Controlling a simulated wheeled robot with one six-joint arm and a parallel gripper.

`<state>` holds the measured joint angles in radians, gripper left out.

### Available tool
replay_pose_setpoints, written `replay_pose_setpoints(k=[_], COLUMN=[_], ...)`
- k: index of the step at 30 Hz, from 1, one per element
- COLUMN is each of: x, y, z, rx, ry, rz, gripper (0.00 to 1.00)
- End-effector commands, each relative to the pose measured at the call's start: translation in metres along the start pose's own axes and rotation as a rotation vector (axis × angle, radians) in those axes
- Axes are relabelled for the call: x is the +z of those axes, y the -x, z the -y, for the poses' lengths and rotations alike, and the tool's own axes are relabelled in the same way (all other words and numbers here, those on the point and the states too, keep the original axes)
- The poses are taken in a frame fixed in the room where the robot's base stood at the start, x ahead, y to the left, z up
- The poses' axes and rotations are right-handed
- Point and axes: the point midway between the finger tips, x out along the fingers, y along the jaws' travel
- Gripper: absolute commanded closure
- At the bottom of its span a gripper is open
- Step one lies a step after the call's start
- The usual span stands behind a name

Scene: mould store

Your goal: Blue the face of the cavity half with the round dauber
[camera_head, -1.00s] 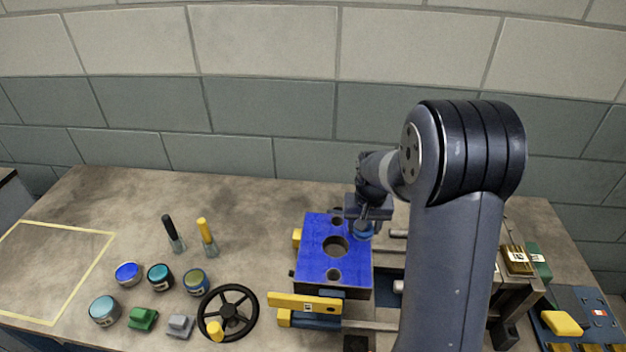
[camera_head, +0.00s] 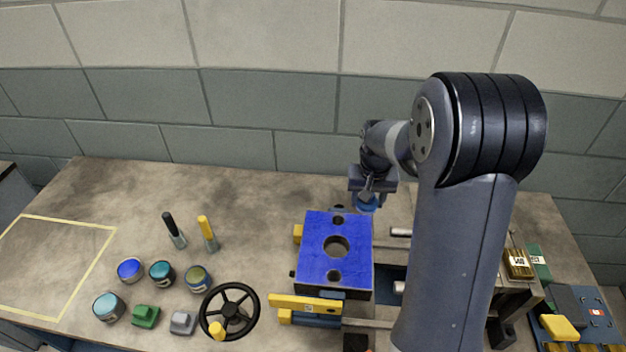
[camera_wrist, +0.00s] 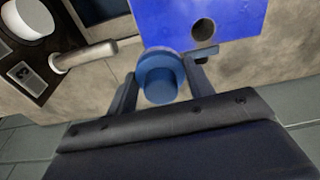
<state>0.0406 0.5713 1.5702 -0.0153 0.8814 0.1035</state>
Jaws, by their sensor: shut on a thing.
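The cavity half (camera_head: 318,262) sits on the bench in a frame, its top face blue all over, with a large round hole in the middle and smaller holes above and below it. Part of the blue face (camera_wrist: 232,18) also shows at the top of the wrist view. My gripper (camera_head: 370,188) is shut on the round dauber (camera_head: 366,204), a blue disc with a blue knob. The dauber (camera_wrist: 160,80) is between the fingers in the wrist view. It is raised past the block's back right corner, apart from the face.
Several ink pots (camera_head: 130,270) stand at the left, with two upright brushes (camera_head: 208,232) behind. A black handwheel (camera_head: 229,311), green block (camera_head: 145,315) and grey block (camera_head: 183,322) lie in front. A yellow-outlined area (camera_head: 45,265) is empty at far left. Rods and a second mould half are at right.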

Motion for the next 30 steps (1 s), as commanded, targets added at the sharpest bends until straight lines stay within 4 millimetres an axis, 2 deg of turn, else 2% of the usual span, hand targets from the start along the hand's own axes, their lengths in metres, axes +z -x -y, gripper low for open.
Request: replay_pose_setpoints(k=[3, 10, 26, 30], x=[-0.001, -0.001, -0.001, 0.015], y=[0.015, 0.027, 0.026, 0.009], z=[0.000, -0.001, 0.000, 0.005], rx=[0.000, 0.000, 0.000, -0.005], ry=[0.000, 0.000, 0.002, 0.044], rz=[0.000, -0.001, 0.000, 0.005], gripper=[0.72, 0.72, 0.72, 0.72])
